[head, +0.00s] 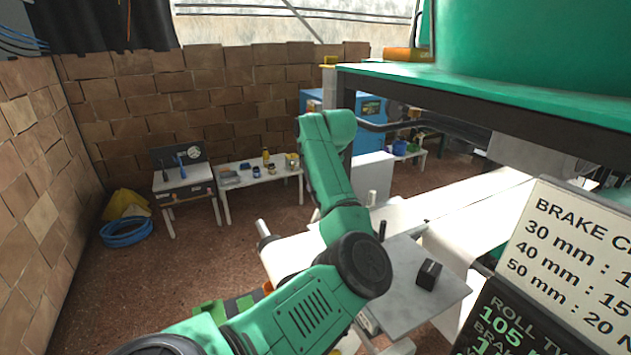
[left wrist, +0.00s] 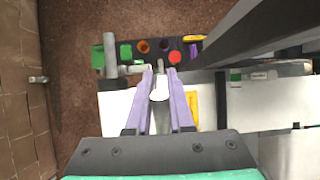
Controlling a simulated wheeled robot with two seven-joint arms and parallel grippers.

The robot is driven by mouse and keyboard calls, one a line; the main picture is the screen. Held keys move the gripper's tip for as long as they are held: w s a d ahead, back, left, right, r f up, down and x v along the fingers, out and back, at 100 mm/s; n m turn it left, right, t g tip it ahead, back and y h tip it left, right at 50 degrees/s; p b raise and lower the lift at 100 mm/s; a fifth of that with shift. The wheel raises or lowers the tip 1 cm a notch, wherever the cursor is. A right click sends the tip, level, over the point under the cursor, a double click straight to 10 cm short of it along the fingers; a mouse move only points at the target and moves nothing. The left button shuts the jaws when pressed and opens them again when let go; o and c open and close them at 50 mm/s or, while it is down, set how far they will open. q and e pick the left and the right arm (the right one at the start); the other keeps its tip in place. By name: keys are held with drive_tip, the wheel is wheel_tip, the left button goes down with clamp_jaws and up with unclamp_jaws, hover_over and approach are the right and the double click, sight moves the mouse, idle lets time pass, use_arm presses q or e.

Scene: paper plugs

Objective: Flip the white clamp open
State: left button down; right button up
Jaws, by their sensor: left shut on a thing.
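In the left wrist view, the two purple fingers of my left gripper (left wrist: 160,88) are closed around a pale piece that I take for the white clamp (left wrist: 160,93). A thin grey upright part shows just beyond it, between the fingertips. How far the clamp is tilted cannot be told from here. In the head view, my green left arm reaches forward over the work area and hides its own gripper and the clamp. My right gripper is in neither view.
A pale roll (head: 287,262) with a grey shaft end (head: 262,229) lies beside my arm. A grey plate (head: 440,290) carries a small black block (head: 429,273). The wrist view shows a dark panel with coloured round parts, including a red one (left wrist: 175,57). A brake sign (head: 580,240) stands at right.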

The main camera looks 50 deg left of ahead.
use_arm(q)
drive_tip(key=c, duration=0.8)
unclamp_jaws()
drive_tip(key=shift+f, duration=0.1)
drive_tip(key=shift+c, duration=0.2)
drive_tip(key=shift+o, duration=0.3)
drive_tip(key=shift+a, duration=0.2)
drive_tip(key=b+v, duration=0.3)
drive_tip(key=v, duration=1.1)
